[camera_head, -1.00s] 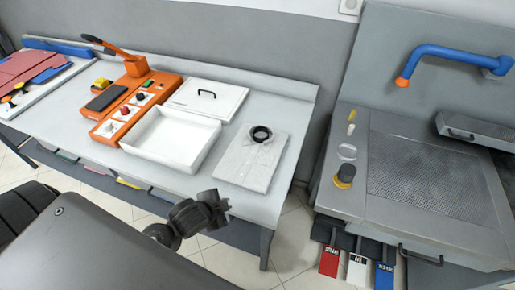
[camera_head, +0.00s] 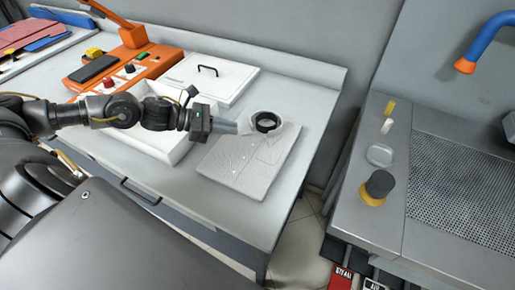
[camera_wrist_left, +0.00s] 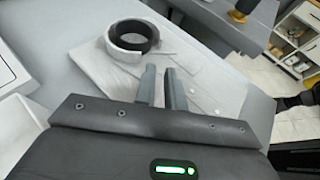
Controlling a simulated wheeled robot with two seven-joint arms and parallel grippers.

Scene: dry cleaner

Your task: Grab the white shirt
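The white shirt (camera_head: 248,162) lies folded flat near the right end of the grey table, with a dark ring inside its upright collar. It also shows in the left wrist view (camera_wrist_left: 206,82), beyond my fingers. My left gripper (camera_head: 242,127) is at the shirt's left side, close to the collar, with its fingers pointing at it. In the left wrist view, the two fingers (camera_wrist_left: 163,75) stand apart with a narrow gap and nothing seen between them. I cannot tell whether they touch the shirt. My right gripper is not in view.
A white open box (camera_head: 172,142) stands left of the shirt, partly behind my left arm. A white lid with a black handle (camera_head: 207,72) and an orange machine (camera_head: 122,68) are farther back. A grey press station (camera_head: 395,185) stands right, across a gap.

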